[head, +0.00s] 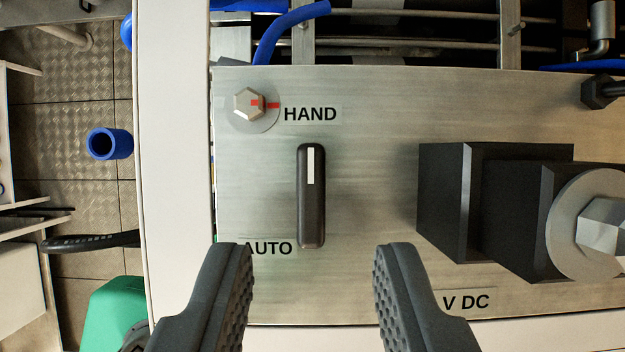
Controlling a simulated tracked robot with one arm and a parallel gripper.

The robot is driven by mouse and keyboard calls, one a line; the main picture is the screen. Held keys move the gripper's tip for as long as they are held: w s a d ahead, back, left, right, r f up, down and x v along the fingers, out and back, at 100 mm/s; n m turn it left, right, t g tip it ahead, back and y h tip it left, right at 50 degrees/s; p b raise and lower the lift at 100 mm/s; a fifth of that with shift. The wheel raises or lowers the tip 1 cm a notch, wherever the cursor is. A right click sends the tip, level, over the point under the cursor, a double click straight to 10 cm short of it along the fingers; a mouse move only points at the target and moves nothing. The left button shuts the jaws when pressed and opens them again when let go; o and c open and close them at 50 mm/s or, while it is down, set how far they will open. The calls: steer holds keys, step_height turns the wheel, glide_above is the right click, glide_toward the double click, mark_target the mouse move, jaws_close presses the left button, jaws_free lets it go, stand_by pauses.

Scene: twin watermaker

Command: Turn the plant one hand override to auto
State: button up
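The override switch (312,215) is a black bar knob on a brushed metal panel (370,110). Its bar stands vertical in the picture, and its white mark (310,166) is at the upper end. The label HAND (310,114) is just above the knob and the label AUTO (268,248) is at its lower left, partly covered by my left finger. My gripper (313,250) is open and empty. Its two dark ribbed fingers come up from the bottom edge, one either side of the knob's lower end, apart from it. No plant number shows.
A black block with a large bolt (600,225) sticks out at the right, above a V DC label (466,302). A hex bolt with a red mark (250,103) is at upper left. Blue hoses (290,25) and pipes run behind the panel's top. Floor tiles show at left.

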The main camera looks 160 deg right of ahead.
mark_target(313, 207)
steer(key=shift+p+x, duration=0.35)
steer(key=shift+x, duration=1.85)
